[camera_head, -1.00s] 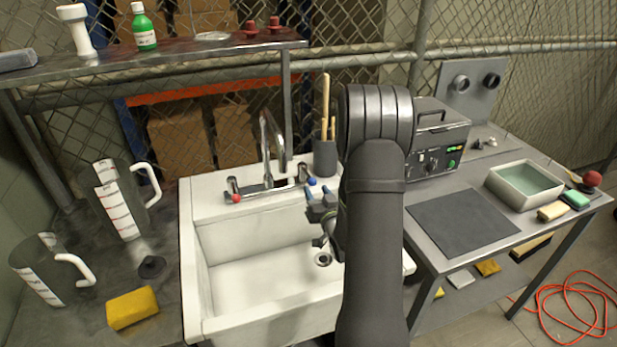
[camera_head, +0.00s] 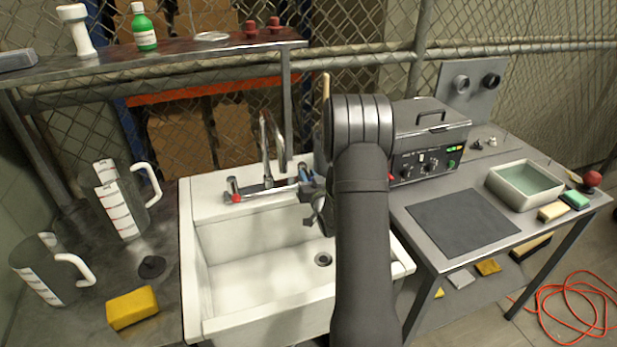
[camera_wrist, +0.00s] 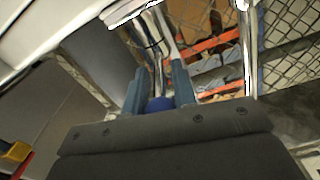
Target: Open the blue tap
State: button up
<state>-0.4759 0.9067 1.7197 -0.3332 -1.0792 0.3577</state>
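The blue tap's round knob (camera_wrist: 160,103) shows in the wrist view, low between my two blue-grey fingers. My gripper (camera_wrist: 157,88) is open, with one finger on each side of the knob; I cannot tell whether either finger touches it. In the head view my gripper (camera_head: 306,183) is at the right end of the faucet bar, and it hides the blue knob there. The metal faucet (camera_head: 268,150) stands on the back ledge of the white sink (camera_head: 215,212). The red tap (camera_head: 236,197) is at the left end of the bar.
Two measuring jugs (camera_head: 118,205) (camera_head: 50,275) and a yellow sponge (camera_head: 132,308) are left of the sink. A control box (camera_head: 430,140) stands right of my arm. A shelf post (camera_head: 287,110) rises behind the faucet. The basin is empty.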

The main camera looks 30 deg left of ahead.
grip_shut()
jog(key=shift+w+d, duration=0.1)
jog(key=shift+w+d+n+g+y, duration=0.3)
jog(key=shift+w+n+g+y, duration=0.5)
jog(key=shift+n+g, duration=0.8)
jog(key=shift+w+d+n+g+y, duration=0.4)
jog(key=shift+n+g+y, duration=0.6)
jog(key=shift+g, duration=1.15)
jog(key=shift+w+d+n+g+y, duration=0.2)
jog(key=shift+w+n+g+y, duration=0.6)
jog(key=shift+n+g, duration=0.8)
jog(key=shift+g, duration=0.25)
jog(key=o, duration=0.7)
grip_release()
